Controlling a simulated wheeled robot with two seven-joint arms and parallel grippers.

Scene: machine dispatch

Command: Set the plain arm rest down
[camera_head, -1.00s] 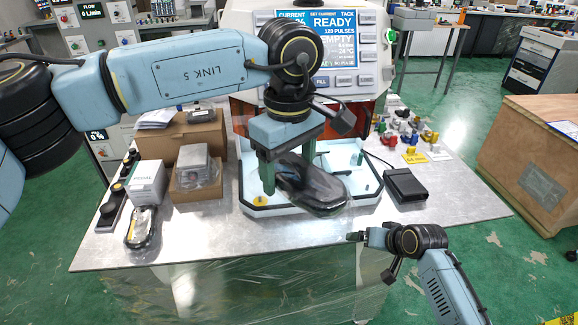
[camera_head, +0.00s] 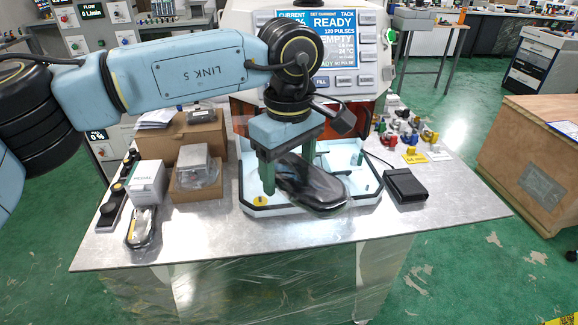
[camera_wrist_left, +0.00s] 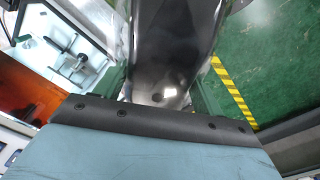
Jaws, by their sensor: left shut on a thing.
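My left gripper (camera_head: 288,177) is shut on the plain arm rest (camera_head: 312,186), a dark glossy padded piece in what looks like clear film. The arm rest slants toward the lower right over the front of the white tray (camera_head: 262,209) of the machine. Whether it touches the tray cannot be told. In the left wrist view the arm rest (camera_wrist_left: 172,50) runs away from the palm between the fingers. My right gripper is not in view. Another wrapped arm rest (camera_head: 142,228) lies at the table's front left.
The metal table (camera_head: 270,243) has bare room along its front edge. Brown boxes (camera_head: 196,186) and a white box (camera_head: 147,182) stand left of the tray. A black pedal (camera_head: 405,185) sits to the right, with small coloured parts (camera_head: 409,135) behind it. The machine's screen (camera_head: 334,33) reads READY.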

